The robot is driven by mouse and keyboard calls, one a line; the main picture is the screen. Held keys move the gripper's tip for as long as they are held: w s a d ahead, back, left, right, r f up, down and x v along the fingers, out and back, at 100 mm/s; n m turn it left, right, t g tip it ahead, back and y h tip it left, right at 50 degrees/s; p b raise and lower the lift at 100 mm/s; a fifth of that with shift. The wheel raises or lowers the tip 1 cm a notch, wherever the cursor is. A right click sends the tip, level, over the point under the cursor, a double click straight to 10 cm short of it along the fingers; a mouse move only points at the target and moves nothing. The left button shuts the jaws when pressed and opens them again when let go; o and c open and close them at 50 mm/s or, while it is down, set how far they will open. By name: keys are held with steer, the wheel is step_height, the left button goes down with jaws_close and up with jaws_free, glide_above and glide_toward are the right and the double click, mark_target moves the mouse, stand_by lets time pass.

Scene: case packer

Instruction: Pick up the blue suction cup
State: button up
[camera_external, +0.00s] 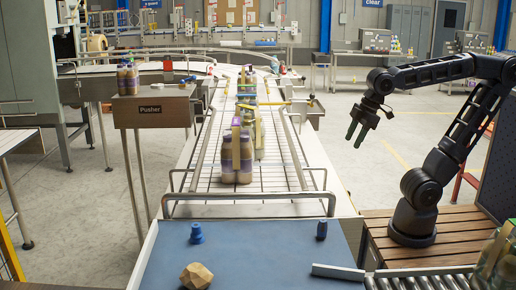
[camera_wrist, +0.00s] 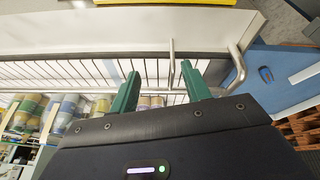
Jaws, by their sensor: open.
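Two small blue items stand on the blue tabletop in the external view. The left one (camera_external: 196,233) is ribbed and flared like a suction cup. The right one (camera_external: 321,230) is darker, narrower and upright; I cannot tell for sure what it is. My gripper (camera_external: 355,134) is raised in the air to the right of the conveyor, fingers pointing down, open and empty, well apart from both. In the wrist view its green fingers (camera_wrist: 160,88) are spread over the wire rack.
The blue tabletop (camera_external: 265,262) also holds a faceted wooden block (camera_external: 196,275) and a pale bar (camera_external: 338,271). A metal rail (camera_external: 250,196) borders the conveyor behind it. Bottles (camera_external: 237,160) stand on the conveyor. Rollers and a glass jar are at the lower right.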

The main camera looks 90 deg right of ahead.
steer(key=w+a+r+n+g, duration=0.1)
steer(key=w+a+r+n, duration=0.25)
steer(key=w, duration=0.45)
steer(key=w+a+r+n, duration=0.2)
steer(key=w+r+n, duration=0.15)
steer(key=w, duration=0.45)
steer(key=n+g+h, duration=0.1)
steer(key=n+h, duration=0.2)
steer(key=n, duration=1.2)
glide_above(196, 225)
steer(key=s+a, duration=0.1)
steer(key=a, duration=0.1)
step_height(196, 225, down, 10)
steer(key=shift+g+y, duration=0.3)
steer(key=x, duration=0.4)
steer(key=shift+s+d+f, duration=0.15)
steer(key=shift+d+f, duration=0.1)
steer(key=shift+f, duration=0.05)
steer(key=shift+a+x, duration=0.2)
steer(key=shift+x, duration=2.4)
jaws_close()
